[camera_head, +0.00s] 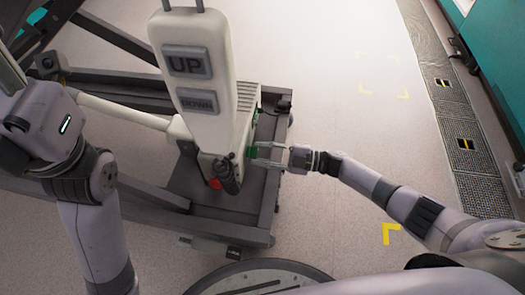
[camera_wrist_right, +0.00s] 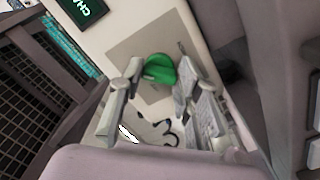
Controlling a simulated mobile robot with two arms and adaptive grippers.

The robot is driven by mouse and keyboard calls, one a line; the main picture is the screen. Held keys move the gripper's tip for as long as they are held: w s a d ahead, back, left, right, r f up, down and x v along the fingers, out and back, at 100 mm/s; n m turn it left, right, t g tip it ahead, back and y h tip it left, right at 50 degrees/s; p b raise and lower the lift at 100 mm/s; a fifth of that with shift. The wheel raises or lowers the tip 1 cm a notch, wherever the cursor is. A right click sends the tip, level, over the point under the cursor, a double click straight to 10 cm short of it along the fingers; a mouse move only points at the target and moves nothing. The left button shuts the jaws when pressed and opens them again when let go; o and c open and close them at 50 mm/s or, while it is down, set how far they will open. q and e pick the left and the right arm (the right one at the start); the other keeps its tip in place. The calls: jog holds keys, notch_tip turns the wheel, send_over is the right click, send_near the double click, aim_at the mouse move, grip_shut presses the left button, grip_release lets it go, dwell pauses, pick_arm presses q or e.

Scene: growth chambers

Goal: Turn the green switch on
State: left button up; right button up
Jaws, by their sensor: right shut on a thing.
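The green switch (camera_wrist_right: 160,69) is a rounded knob on a grey plate on the side of a pale machine. In the right wrist view it sits between the two fingers of my right gripper (camera_wrist_right: 155,88). In the head view the switch (camera_head: 253,152) shows as a small green patch on the machine's right side. My right gripper (camera_head: 268,154) reaches it from the right, its fingers around the switch and shut on it. My left arm shows at the left edge of the head view, but its gripper fingers are out of view.
The floor (camera_head: 335,110) to the right is clear, with yellow corner marks (camera_head: 390,232).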

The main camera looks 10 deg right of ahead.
jog(key=shift+d+m, duration=0.1)
jog(key=shift+m, duration=0.2)
jog(key=o, duration=1.1)
jog(key=shift+o, duration=0.2)
jog(key=v, duration=1.2)
